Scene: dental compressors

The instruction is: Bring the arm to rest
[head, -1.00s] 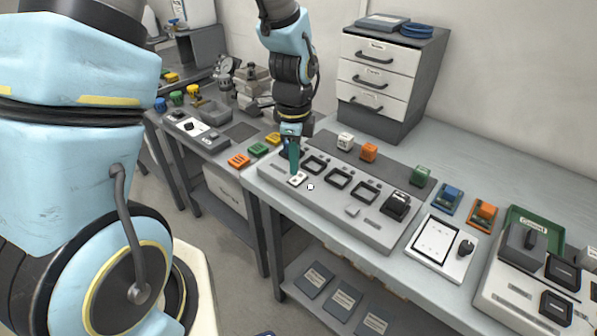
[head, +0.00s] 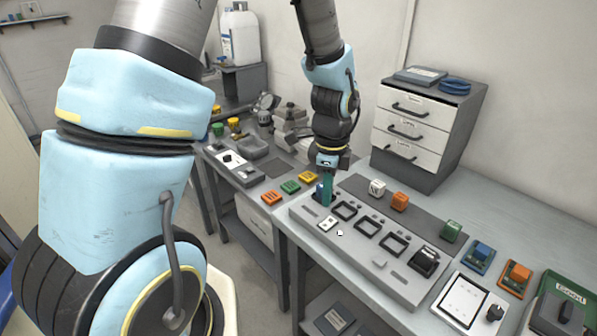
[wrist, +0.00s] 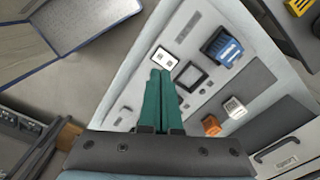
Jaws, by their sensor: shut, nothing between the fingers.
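My gripper (head: 326,200) hangs from my arm, pointing down over the left end of a grey panel (head: 405,285) on the bench. Its teal fingers are closed together with nothing between them. That plate also shows in the head view (head: 327,223). A blue block (wrist: 222,48) sits near the fingertips, beside a square dark frame (wrist: 190,76).
Behind the panel stand a white block (head: 377,188) and an orange block (head: 400,201). Green (head: 451,230), blue (head: 479,257) and orange (head: 515,275) blocks are to the right. A drawer cabinet (head: 410,130) stands at the back. Orange, green and yellow pieces lie left of my gripper.

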